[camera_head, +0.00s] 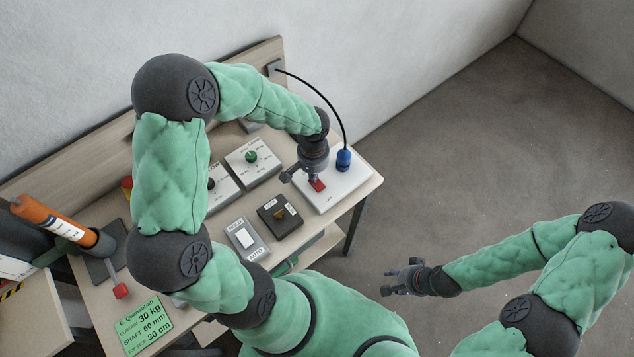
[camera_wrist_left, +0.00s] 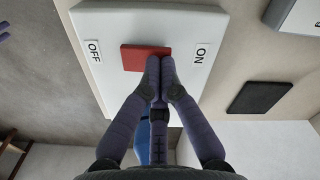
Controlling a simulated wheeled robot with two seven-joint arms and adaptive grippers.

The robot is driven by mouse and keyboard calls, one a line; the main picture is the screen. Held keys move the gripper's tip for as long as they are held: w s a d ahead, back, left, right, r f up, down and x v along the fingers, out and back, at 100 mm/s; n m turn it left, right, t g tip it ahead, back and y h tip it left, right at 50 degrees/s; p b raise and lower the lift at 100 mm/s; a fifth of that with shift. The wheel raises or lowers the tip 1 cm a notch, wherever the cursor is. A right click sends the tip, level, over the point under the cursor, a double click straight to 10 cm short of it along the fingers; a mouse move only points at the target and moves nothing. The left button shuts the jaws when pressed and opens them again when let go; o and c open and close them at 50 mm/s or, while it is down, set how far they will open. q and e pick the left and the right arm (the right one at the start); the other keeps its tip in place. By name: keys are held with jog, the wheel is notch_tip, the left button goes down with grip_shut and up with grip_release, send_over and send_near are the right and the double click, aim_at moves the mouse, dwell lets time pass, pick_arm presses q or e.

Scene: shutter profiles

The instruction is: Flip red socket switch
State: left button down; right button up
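The red socket switch (camera_head: 318,185) sits on a white socket plate (camera_head: 345,190) at the right end of the workbench. In the left wrist view the red switch (camera_wrist_left: 140,57) lies between an OFF label (camera_wrist_left: 93,51) and an ON label (camera_wrist_left: 200,55). My left gripper (camera_head: 314,178) is over the switch. Its fingertips (camera_wrist_left: 160,62) are together with nothing between them, at the ON-side edge of the red rocker. I cannot tell whether they touch it. My right gripper (camera_head: 388,283) hangs empty over the floor, away from the bench; its fingers look apart.
A blue plug (camera_head: 344,160) with a black cable stands on the plate beside my left gripper. A black switch box (camera_head: 280,215), a grey HOLD/AUTO box (camera_head: 247,240) and a white dial panel (camera_head: 252,158) are nearby. Open floor lies to the right.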

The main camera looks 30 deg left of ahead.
pick_arm(q)
jog(key=shift+f, duration=0.1)
jog(key=shift+r+p, duration=2.4)
jog(key=shift+r, duration=1.15)
jog(key=shift+f, duration=0.15)
